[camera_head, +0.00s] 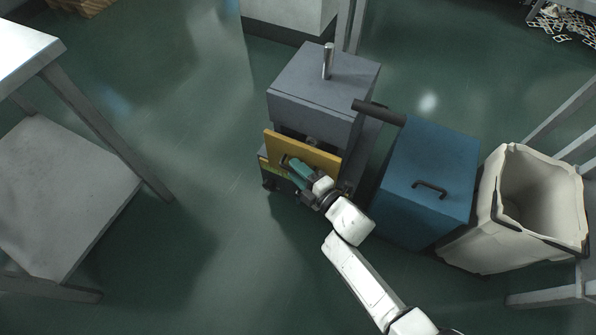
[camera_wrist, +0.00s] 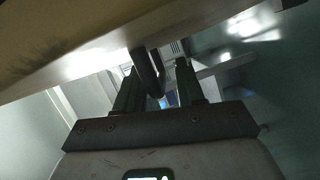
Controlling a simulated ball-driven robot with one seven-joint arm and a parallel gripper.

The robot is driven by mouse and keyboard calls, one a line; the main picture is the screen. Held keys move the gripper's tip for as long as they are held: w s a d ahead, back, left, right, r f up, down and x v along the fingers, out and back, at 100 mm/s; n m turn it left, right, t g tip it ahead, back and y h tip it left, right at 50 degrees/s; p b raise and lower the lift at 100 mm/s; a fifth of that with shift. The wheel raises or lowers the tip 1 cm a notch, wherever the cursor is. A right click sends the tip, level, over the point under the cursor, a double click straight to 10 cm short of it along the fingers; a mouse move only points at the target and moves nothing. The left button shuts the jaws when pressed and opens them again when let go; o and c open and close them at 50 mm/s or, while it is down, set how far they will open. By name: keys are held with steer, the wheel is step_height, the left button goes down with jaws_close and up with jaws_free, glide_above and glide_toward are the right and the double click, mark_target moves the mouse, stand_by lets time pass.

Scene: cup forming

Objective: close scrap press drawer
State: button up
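The scrap press (camera_head: 325,85) is a grey box with a metal post on top, at the centre of the head view. Its yellow drawer front (camera_head: 318,154) stands on the near side below the grey top; it also crosses the top of the wrist view (camera_wrist: 70,35). A small gap shows between the drawer front and the press body. My gripper (camera_head: 291,164) is at the drawer front. In the wrist view its two dark green fingers are apart (camera_wrist: 158,82), with a dark handle bar (camera_wrist: 147,72) between them. Whether they touch the bar is unclear.
A blue bin (camera_head: 430,175) with a black handle stands right of the press, and a cream sack-like bin (camera_head: 490,240) beyond it. A grey table (camera_head: 65,190) is at the left. The green floor between table and press is clear.

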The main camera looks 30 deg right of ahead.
jaws_close()
stand_by(0.4)
steer(key=shift+d, duration=0.1)
